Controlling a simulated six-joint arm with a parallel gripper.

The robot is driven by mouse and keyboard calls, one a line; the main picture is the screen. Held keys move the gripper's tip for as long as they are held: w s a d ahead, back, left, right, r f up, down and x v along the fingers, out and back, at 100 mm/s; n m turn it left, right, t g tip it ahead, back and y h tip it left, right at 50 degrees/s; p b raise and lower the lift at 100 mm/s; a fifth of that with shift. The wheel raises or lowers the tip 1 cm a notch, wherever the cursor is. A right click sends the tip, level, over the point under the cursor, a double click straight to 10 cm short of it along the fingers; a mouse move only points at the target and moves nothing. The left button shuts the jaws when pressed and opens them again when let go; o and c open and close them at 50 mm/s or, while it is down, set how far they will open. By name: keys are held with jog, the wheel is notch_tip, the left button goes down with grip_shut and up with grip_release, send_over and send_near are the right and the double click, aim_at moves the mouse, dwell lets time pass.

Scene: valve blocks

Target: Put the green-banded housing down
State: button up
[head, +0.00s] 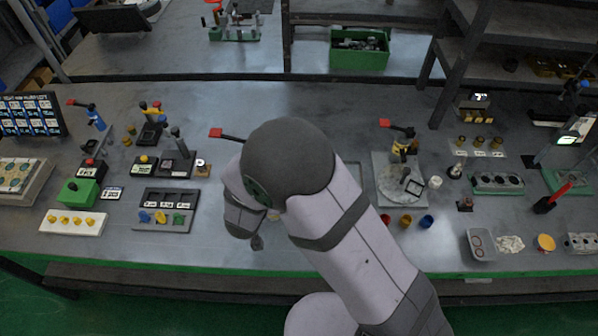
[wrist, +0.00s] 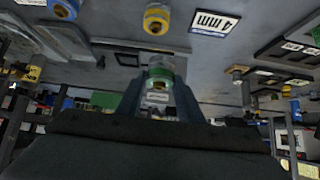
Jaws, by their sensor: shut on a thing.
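In the wrist view, my gripper (wrist: 159,92) is shut on the green-banded housing (wrist: 160,76), a small pale metallic cylinder with a green ring. The housing sits between the two dark fingers, and a small white label shows just below it in the picture. I cannot tell whether the housing touches the bench. In the head view my own arm covers the fingers and the housing. A yellow-banded housing (wrist: 157,19) and a blue-banded housing (wrist: 65,7) stand apart from my gripper in the wrist view.
On the bench (head: 300,100), a dark tray (head: 163,219) with blue, yellow and green parts lies left of my arm. Several small coloured cups (head: 405,221) and a round fixture plate (head: 389,180) are to the right. A red-handled lever (head: 217,133) rises behind my wrist.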

jog(key=w+d+r, duration=0.2)
jog(key=d+r, duration=0.1)
jog(key=d, duration=1)
jog(key=w+d+r, duration=0.3)
jog(key=d, duration=1)
jog(key=w+f+m+h+b, duration=0.1)
jog(key=w+f+b, duration=0.7)
jog(key=w+b, duration=0.3)
jog(key=s+a+r+n+g+y+b, duration=0.1)
jog(key=a+r+n+g+y, duration=0.1)
jog(key=a+n, duration=0.4)
jog(key=s+a+r+n+g+y, duration=0.1)
jog(key=a+r+n+y, duration=0.3)
jog(key=a, duration=0.5)
jog(key=n+g+y, duration=0.1)
jog(key=n+y, duration=0.1)
jog(key=shift+s+a+r+n+y+b, duration=0.15)
jog(key=shift+s+a+n+y+b, duration=0.15)
jog(key=shift+s+a+b, duration=0.1)
